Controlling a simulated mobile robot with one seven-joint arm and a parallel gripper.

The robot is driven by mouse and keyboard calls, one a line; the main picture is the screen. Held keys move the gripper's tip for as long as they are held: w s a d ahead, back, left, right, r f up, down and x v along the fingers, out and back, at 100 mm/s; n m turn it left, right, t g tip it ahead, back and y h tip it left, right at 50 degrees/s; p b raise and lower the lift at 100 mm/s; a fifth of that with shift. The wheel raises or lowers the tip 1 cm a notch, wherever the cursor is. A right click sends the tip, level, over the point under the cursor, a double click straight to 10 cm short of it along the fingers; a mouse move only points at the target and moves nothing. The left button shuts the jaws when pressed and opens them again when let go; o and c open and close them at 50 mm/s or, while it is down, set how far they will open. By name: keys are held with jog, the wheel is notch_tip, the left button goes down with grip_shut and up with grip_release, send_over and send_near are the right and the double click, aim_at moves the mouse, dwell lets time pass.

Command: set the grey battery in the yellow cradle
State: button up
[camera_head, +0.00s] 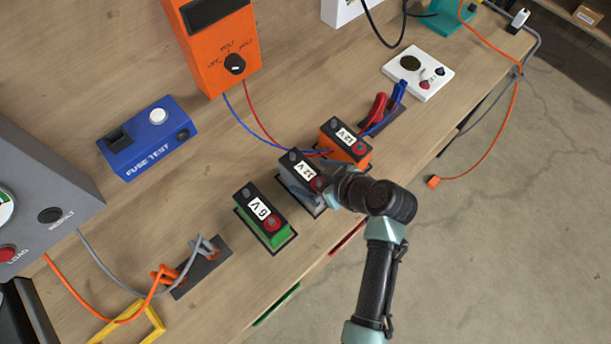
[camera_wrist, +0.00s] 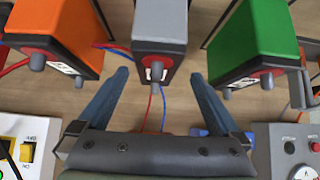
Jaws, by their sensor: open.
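The grey battery (camera_head: 289,174), with a dark top, a 12V label and a red terminal, stands on the bench between a green and an orange battery. My gripper (camera_wrist: 160,76) is open at it. In the wrist view the grey battery (camera_wrist: 160,22) lies in line with the gap between the two fingers, with clear room on each side. In the head view my wrist hides part of its front right side. The yellow cradle (camera_head: 152,318) is a frame at the bench's front left, cut off by the picture's bottom edge.
The green 6V battery (camera_head: 252,203) and orange 12V battery (camera_head: 357,157) stand close on either side. Grey and orange clamps (camera_head: 200,262) with cables lie between the batteries and the cradle. A blue fuse tester (camera_head: 150,138) and orange meter (camera_head: 215,50) stand behind.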

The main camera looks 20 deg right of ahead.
aim_at(307, 171)
jog(key=shift+p+x, duration=0.45)
jog(key=shift+x, duration=1.85)
jog(key=shift+w+d, duration=0.1)
jog(key=shift+d, duration=0.1)
grip_shut()
jog(key=shift+w+d+r, duration=0.1)
jog(key=shift+w+r, duration=0.05)
jog(key=shift+r, duration=0.15)
